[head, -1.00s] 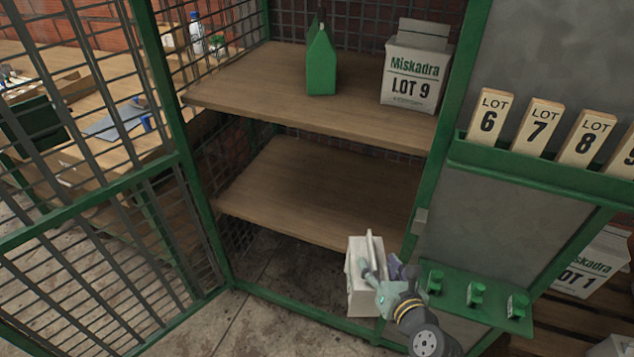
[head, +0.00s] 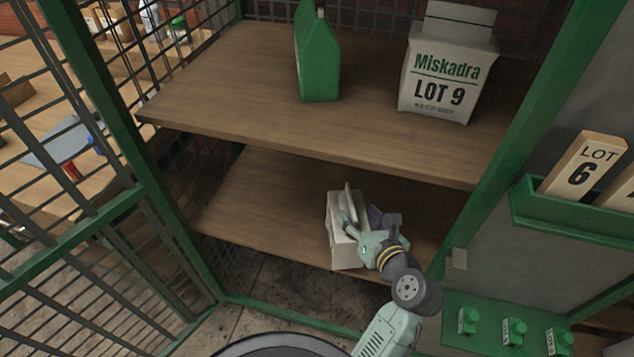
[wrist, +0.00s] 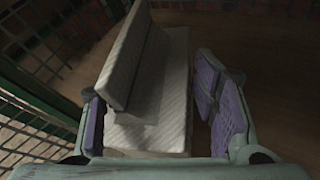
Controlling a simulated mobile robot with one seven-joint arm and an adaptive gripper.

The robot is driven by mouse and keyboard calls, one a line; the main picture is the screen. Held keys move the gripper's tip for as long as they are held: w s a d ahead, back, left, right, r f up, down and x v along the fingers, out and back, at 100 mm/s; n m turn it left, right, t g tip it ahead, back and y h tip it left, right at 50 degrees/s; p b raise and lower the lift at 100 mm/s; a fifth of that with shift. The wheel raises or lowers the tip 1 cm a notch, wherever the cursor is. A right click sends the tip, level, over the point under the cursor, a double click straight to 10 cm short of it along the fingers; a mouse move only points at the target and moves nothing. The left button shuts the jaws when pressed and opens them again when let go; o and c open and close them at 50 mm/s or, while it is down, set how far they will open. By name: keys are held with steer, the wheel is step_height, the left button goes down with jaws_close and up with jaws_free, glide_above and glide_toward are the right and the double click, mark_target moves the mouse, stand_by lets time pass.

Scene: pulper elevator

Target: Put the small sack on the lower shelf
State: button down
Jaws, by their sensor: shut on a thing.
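The small sack (head: 342,245), pale and paper-like with a folded top, is held by my gripper (head: 362,225) at the front edge of the lower shelf (head: 262,205). In the wrist view the sack (wrist: 150,135) stands between the purple finger pads. The left pad is against it, while a gap shows at the right pad. In the head view the sack looks roughly upright and overlaps the shelf's front edge. I cannot tell whether its base touches the board. The lower shelf's wooden surface is otherwise bare where it shows.
The upper shelf (head: 220,85) overhangs the lower one and bears a green bag (head: 317,60) and a Miskadra LOT 9 sack (head: 447,75). A green post (head: 535,110) bounds the right side. An open mesh door (head: 70,215) stands at the left.

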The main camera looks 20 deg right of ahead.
mark_target(349, 197)
steer(key=w+r+p+x, duration=0.1)
steer(key=r+p+x, duration=0.2)
steer(key=x, duration=1.4)
steer(key=shift+w+p, duration=0.15)
steer(key=shift+p, duration=0.15)
steer(key=c, duration=0.6)
jaws_free()
steer(key=shift+f, duration=0.15)
steer(key=shift+a, duration=0.1)
steer(key=b+v, duration=0.1)
steer(key=v, duration=1.1)
steer(key=shift+b, duration=0.3)
